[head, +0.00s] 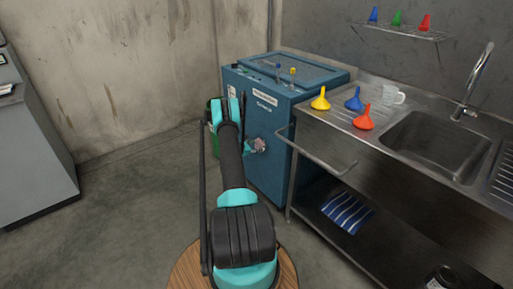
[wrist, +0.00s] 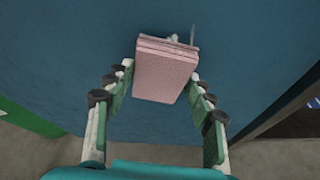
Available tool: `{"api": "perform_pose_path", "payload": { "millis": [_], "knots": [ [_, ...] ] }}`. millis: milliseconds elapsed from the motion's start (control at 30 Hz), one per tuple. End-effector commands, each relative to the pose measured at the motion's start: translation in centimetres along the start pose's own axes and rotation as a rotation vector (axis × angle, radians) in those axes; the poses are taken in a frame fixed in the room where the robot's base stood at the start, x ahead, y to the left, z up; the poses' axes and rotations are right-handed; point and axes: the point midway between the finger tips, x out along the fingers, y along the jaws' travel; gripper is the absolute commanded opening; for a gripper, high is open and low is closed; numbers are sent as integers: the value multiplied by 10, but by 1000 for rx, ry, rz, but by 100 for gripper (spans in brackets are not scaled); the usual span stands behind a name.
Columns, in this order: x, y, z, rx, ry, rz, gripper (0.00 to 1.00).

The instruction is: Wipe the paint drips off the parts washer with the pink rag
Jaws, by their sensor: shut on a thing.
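The parts washer (head: 270,170) is a blue cabinet left of the sink bench, with a lidded top. Its blue front fills most of the wrist view (wrist: 60,60). My gripper (wrist: 164,78) is shut on the folded pink rag (wrist: 165,72), which sits between the fingertips in front of the blue panel. In the head view the rag (head: 259,145) is a small pale patch at the washer's front. Small pale marks (wrist: 192,34) show just past the rag's far edge; they may be paint. I cannot tell whether the rag touches the panel.
A steel sink bench (head: 365,140) stands right of the washer, with a protruding rail (head: 318,160) near my gripper. Yellow (head: 320,101), blue (head: 354,101) and red (head: 364,120) funnels stand on it. A green bin (head: 214,106) is partly hidden behind my arm. Floor at left is clear.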

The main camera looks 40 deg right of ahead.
Motion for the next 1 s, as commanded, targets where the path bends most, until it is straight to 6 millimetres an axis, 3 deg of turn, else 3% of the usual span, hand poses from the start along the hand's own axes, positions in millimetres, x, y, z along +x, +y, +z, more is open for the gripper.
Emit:
{"api": "perform_pose_path", "payload": {
  "millis": [667, 1000],
  "knots": [
    [10, 0, 4, 0, 0, 0, 31],
    [7, -20, 10, 0, 0, 0, 31]
  ]
}}
